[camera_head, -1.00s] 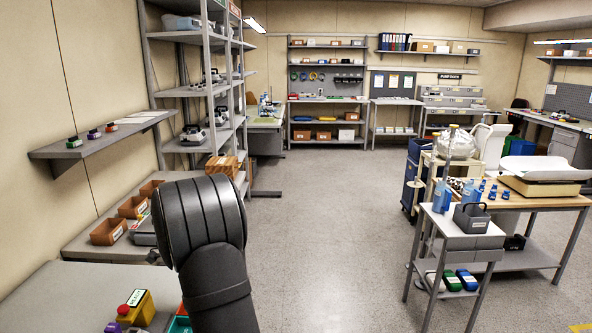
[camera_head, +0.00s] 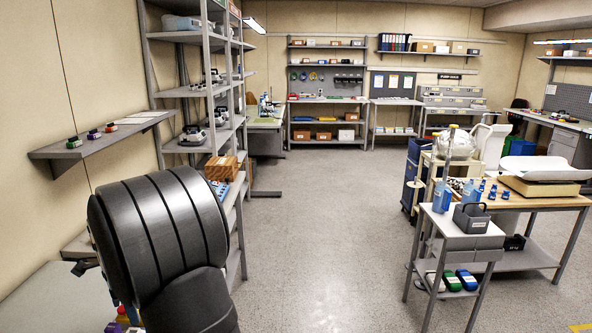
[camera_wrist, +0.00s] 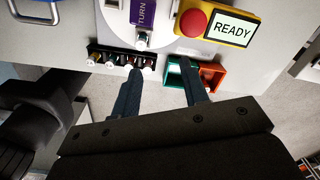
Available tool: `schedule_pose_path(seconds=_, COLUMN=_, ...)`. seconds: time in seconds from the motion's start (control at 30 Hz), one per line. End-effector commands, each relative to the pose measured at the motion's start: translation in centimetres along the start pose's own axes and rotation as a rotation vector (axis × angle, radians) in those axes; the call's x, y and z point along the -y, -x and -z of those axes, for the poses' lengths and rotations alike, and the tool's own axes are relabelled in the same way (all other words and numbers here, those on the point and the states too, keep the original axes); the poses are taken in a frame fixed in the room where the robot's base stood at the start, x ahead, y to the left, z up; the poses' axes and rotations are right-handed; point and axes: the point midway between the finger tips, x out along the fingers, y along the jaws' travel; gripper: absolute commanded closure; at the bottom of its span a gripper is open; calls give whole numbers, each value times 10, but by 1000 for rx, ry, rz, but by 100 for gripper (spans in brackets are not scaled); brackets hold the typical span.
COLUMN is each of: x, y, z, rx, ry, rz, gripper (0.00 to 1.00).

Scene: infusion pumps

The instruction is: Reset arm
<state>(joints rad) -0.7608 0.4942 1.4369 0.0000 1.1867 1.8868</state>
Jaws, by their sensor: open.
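My gripper (camera_wrist: 159,68) shows in the wrist view with its two dark fingers apart and nothing between them. Beyond the fingertips, a white bench top carries a yellow box (camera_wrist: 243,46) with a red button and a READY screen. Left of it is a device with a purple TURN label (camera_wrist: 142,14) and a pale knob. A dark rack of small capped pieces (camera_wrist: 122,60) lies past the left finger. A teal bin (camera_wrist: 174,76) and an orange bin (camera_wrist: 211,78) lie by the right finger. In the head view my arm hides the gripper and most of the near bench.
A wall shelf (camera_head: 60,152) with small coloured items is at the left. A tall grey rack (camera_head: 200,92) stands behind my arm. A small cart (camera_head: 455,243) and a wood-topped table (camera_head: 535,201) stand at the right. The middle floor (camera_head: 310,230) is clear.

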Motion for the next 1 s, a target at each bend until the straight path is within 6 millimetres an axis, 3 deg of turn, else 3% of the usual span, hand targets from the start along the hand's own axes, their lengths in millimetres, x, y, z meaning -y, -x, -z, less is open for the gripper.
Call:
schedule_pose_path(seconds=0.3, x=-43, y=7, z=-49, rx=6, ry=23, rz=6, gripper=59)
schedule_pose_path(seconds=0.53, x=-53, y=-15, z=-84, rx=-9, ry=-49, rz=-24, gripper=59)
schedule_pose_path(seconds=0.7, x=-53, y=-35, z=-82, rx=-9, ry=-53, rz=-24, gripper=59)
schedule_pose_path(seconds=1.0, x=-53, y=-43, z=-82, rx=-8, ry=-52, rz=-22, gripper=59)
